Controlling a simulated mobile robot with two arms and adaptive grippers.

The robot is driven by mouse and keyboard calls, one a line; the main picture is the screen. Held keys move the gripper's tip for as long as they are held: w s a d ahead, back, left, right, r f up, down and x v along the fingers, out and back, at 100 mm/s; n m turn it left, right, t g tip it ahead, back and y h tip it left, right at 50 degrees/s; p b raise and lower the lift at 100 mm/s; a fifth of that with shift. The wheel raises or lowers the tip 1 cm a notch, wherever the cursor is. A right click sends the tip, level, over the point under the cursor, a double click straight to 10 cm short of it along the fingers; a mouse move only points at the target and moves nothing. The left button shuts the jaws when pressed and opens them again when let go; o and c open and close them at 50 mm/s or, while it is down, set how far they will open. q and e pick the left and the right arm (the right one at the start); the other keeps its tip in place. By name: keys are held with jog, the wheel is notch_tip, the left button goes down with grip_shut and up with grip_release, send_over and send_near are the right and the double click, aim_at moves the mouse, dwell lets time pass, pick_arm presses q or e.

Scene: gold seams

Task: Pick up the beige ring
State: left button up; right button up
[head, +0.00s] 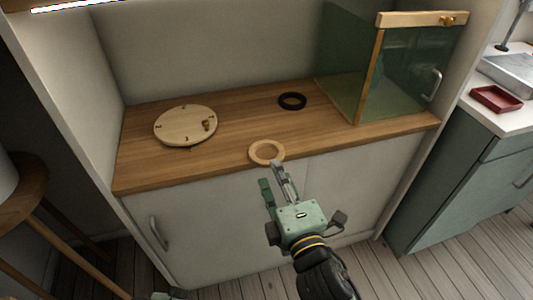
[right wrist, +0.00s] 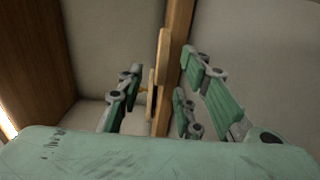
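The beige ring (head: 253,153) lies flat at the front edge of the wooden countertop and seems to reach slightly over it. My right gripper (head: 271,174) is just in front of and below the ring, with its fingers apart. In the right wrist view the open fingers (right wrist: 160,92) stand on both sides of a thin beige edge (right wrist: 162,62), which looks like the ring seen edge-on. I cannot tell whether any finger touches it. A small dark part at the bottom edge of the head view may be my left gripper (head: 168,295); its fingers cannot be made out.
A round pale wooden board (head: 175,128) with numbers and a small knob lies left on the countertop (head: 222,150). A dark ring (head: 292,95) lies behind the beige one. A glass case (head: 400,75) stands at the right. White cabinet doors (head: 230,225) are below.

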aim_at(265, 164)
pick_arm(q)
jog(key=v, duration=0.2)
jog(key=shift+w+r, duration=0.1)
jog(key=shift+r, duration=0.2)
pick_arm(e)
jog(key=x, duration=0.4)
jog(key=shift+f, duration=0.1)
jog(key=shift+c, duration=0.5)
grip_shut()
